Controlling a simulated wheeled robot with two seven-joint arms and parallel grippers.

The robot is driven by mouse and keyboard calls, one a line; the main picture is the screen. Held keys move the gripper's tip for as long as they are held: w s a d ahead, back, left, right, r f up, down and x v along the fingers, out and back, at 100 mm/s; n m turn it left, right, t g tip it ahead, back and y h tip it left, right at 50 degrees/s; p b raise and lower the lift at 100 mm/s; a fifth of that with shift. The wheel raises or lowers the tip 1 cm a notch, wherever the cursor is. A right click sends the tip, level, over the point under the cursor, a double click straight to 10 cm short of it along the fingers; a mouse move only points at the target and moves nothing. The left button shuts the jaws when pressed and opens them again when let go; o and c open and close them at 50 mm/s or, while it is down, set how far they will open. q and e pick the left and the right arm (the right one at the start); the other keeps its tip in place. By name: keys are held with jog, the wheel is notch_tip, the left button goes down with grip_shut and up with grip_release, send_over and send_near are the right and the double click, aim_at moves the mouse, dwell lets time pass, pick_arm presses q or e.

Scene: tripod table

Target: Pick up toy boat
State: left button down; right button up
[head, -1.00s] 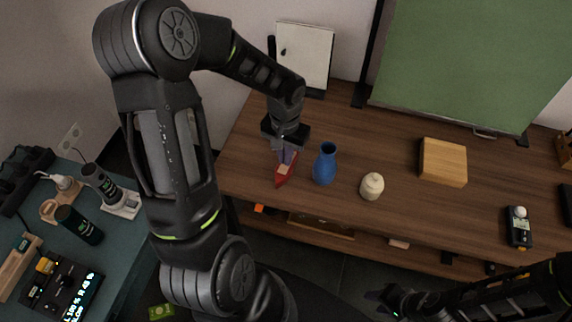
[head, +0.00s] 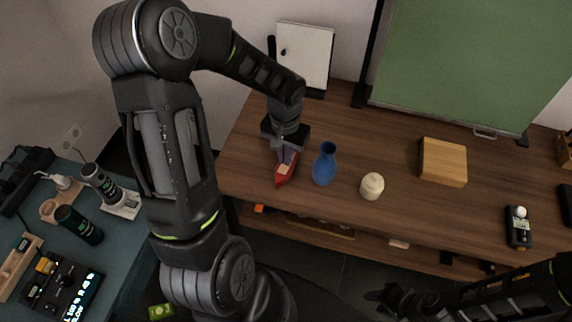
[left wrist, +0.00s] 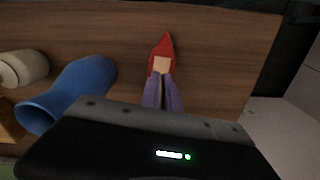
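The toy boat (head: 284,174) is red with a beige cabin and sits on the brown wooden table, left of the blue vase. In the left wrist view the boat (left wrist: 166,45) points away, with its red bow and beige block showing beyond the fingertips. My left gripper (head: 287,154) reaches down to the boat from above. Its purple-grey fingers (left wrist: 161,80) are close together at the cabin and look closed on it; they hide the boat's rear part. My right gripper (head: 378,297) is low at the right, dark, away from the boat, its opening unclear.
The blue vase (head: 324,165) stands close to the right of the boat. A cream lidded jar (head: 371,186), a wooden block (head: 443,162) and a dark handheld device (head: 518,229) are further right. A white panel (head: 304,56) stands behind. The table (head: 400,225) is bare along its front.

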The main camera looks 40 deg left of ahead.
pick_arm(q)
jog(key=shift+r, duration=0.1)
dwell(0.3)
notch_tip(320, 180, up, 10)
jog(key=shift+f+b, duration=0.1)
jog(key=shift+b, duration=0.25)
dwell(0.6)
